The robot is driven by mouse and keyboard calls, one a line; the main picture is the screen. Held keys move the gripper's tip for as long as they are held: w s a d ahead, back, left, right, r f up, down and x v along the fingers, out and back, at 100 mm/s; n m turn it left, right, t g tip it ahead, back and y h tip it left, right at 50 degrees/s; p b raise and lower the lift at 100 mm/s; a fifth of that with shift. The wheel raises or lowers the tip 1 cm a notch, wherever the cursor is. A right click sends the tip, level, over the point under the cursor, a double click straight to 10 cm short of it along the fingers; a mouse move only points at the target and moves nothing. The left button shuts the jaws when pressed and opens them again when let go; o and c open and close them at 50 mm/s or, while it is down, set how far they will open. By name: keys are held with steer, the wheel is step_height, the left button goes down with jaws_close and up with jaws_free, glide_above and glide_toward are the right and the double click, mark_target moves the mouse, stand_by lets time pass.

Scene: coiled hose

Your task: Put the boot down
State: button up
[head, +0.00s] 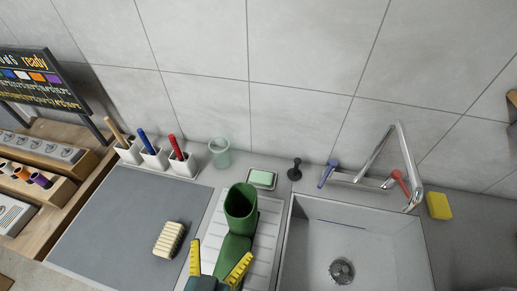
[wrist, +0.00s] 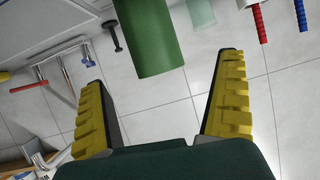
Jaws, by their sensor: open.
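The green boot (head: 240,215) stands upright on the white ribbed draining board (head: 266,238), left of the sink. Its open top faces up and its foot points toward me. My gripper (head: 222,250) is open, with its yellow-padded fingers spread to either side of the foot in the head view. In the wrist view the boot's green shaft (wrist: 150,35) shows beyond the gap between the fingertips (wrist: 162,72). I see no finger pressed on the boot. Part of the foot is hidden by my gripper.
The sink (head: 350,240) with its tap (head: 385,165) is on the right. A brush (head: 169,239) lies on the grey mat (head: 110,230) to the left. A soap dish (head: 262,179), a glass cup (head: 220,153) and holders with coloured handles (head: 154,158) stand behind, near the tiled wall.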

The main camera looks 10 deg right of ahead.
steer(key=w+d+r+n+t+y, duration=0.1)
steer(key=w+d+r+t, duration=0.15)
steer(key=r, duration=0.55)
steer(key=w+d+r+t+y, duration=0.1)
steer(key=w+d+r+t, duration=0.15)
steer(key=r, duration=0.65)
steer(key=w+d+r+n+t+y, duration=0.1)
steer(key=d+r, duration=0.2)
steer(key=r, duration=0.5)
steer(key=s+d+r+n+t, duration=0.1)
steer(key=r+t, duration=0.1)
steer(key=r, duration=0.3)
steer(key=s+d+r+n+t+y, duration=0.1)
steer(key=s+r, duration=0.1)
steer(key=r, duration=0.3)
steer(key=shift+s+d+r+n+t, duration=0.15)
steer(key=shift+s+d+n+t, duration=0.1)
steer(key=shift+d+n+t, duration=0.15)
step_height(320, 180, up, 25)
steer(key=p, duration=2.4)
steer(key=shift+p, duration=0.4)
